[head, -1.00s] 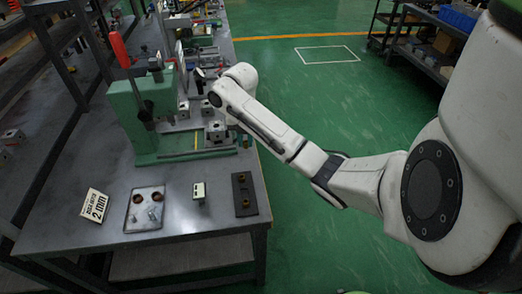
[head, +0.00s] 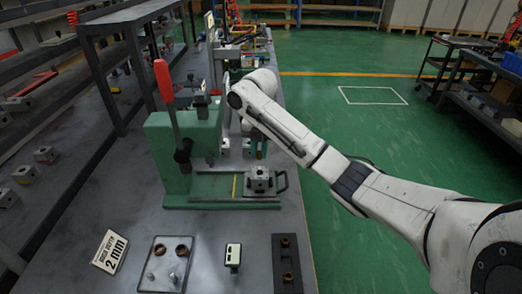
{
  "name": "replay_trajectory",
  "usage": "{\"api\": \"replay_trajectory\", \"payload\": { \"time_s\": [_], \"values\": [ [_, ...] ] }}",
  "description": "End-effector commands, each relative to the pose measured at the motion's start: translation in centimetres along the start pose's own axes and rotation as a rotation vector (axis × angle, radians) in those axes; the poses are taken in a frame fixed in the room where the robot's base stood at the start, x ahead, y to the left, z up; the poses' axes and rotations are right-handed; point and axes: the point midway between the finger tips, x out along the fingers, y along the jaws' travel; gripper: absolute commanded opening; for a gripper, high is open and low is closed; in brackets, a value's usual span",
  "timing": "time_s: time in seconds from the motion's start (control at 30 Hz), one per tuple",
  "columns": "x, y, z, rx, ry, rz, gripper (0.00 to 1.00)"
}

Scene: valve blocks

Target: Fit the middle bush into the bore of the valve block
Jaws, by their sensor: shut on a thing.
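The valve block (head: 259,179), a small grey metal block, sits on the base of the green press (head: 172,150), towards its right end. No bush shows in the middle of the strip. My arm reaches in from the right, and its wrist end is beyond and above the block, beside the press. My gripper's fingers and anything in them are hidden behind the arm.
A tray (head: 143,285) holds two brown bushes (head: 157,249) and small metal pieces. A "2 mm" sign (head: 110,251) and a small pale device (head: 233,256) lie nearby. The press has a red-handled lever (head: 164,82). Open green floor lies right of the table.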

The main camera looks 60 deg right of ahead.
Motion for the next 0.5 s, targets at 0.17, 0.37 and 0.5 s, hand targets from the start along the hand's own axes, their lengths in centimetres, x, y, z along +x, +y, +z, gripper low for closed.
{"api": "replay_trajectory", "payload": {
  "time_s": [0.17, 0.37, 0.5],
  "values": [
    [-0.1, 0.0, 0.0, 0.001, 0.001, 0.0, 0.0],
    [1.2, 0.0, -0.1, 0.001, 0.002, -0.001, 0.0],
    [2.4, 0.0, -0.1, 0.001, 0.001, 0.0, 0.0]
  ]
}}
